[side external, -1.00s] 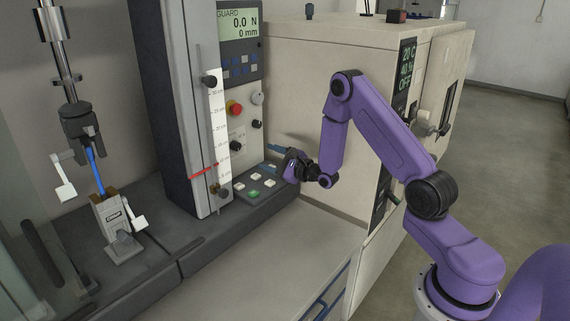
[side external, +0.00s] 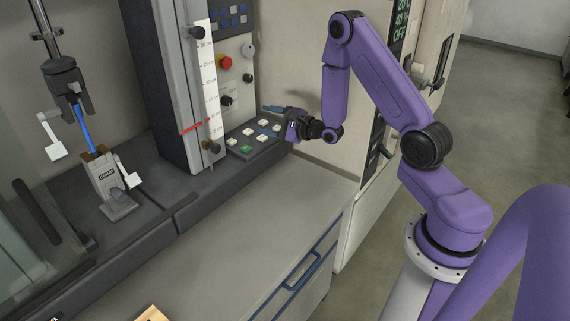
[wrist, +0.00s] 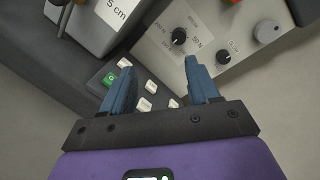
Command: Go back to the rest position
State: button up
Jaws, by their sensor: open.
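My gripper (side external: 270,117) is at the right end of the tester's button panel in the side external view, its blue fingers pointing left toward the column. In the wrist view my gripper (wrist: 155,85) has its two blue fingers spread apart with nothing between them. The panel with a green button (wrist: 110,79) and several white buttons (wrist: 145,104) lies beyond and beside the left finger. I cannot tell from these frames whether a finger touches the panel.
The tester column with a ruler (side external: 208,80) and red marker stands left of my gripper. A red knob (side external: 225,62) and black dials are behind it. A blue cable sample (side external: 86,130) is clamped at far left.

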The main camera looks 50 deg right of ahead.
jog(key=s+a+n+g+y, duration=0.2)
jog(key=a+n+g, duration=0.3)
jog(key=a+n, duration=0.6)
jog(key=s+a+r+n+g, duration=0.2)
jog(key=s+a+n+g, duration=0.2)
jog(key=s+a+n, duration=0.45)
jog(key=s+d+r+n+g+h, duration=0.1)
jog(key=s+r+n+g+h, duration=0.1)
jog(key=s+n, duration=0.6)
jog(key=s+d+r+n+g+h, duration=0.1)
jog(key=s+n+g, duration=0.4)
jog(key=s, duration=1.4)
jog(key=r+n+h, duration=0.1)
jog(key=n, duration=0.2)
jog(key=shift+s+d+r+n+g, duration=0.25)
jog(key=shift+r+n+g, duration=0.05)
jog(key=shift+r+n, duration=0.1)
